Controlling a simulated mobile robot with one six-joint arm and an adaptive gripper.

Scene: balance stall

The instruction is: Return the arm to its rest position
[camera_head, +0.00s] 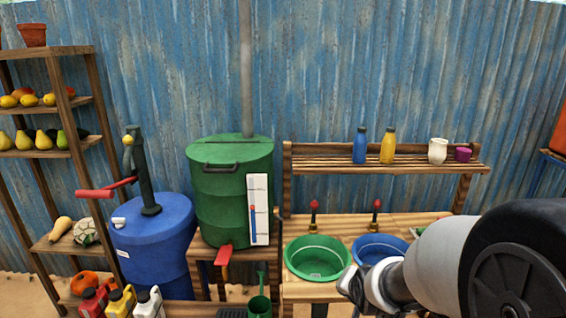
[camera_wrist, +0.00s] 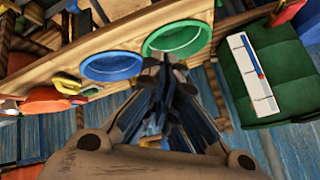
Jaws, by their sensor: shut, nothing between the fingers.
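My arm reaches in from the lower right of the head view, in front of the wooden washstand (camera_head: 440,222). My gripper (camera_head: 352,284) is just right of the green basin (camera_head: 303,275) in that picture. It partly hides the blue basin (camera_head: 372,243). In the wrist view my gripper (camera_wrist: 166,66) is shut and empty, its fingertips close together near the rim of the green basin (camera_wrist: 150,42). I cannot tell whether they touch it. The blue basin (camera_wrist: 112,78) is to the left there.
A green barrel (camera_head: 205,215) with a white gauge and red tap stands left of the basins. A blue barrel (camera_head: 160,240) carries a hand pump. A shelf (camera_head: 330,170) behind holds bottles and cups. A produce rack (camera_head: 95,120) stands far left. Jugs (camera_head: 122,302) stand in front.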

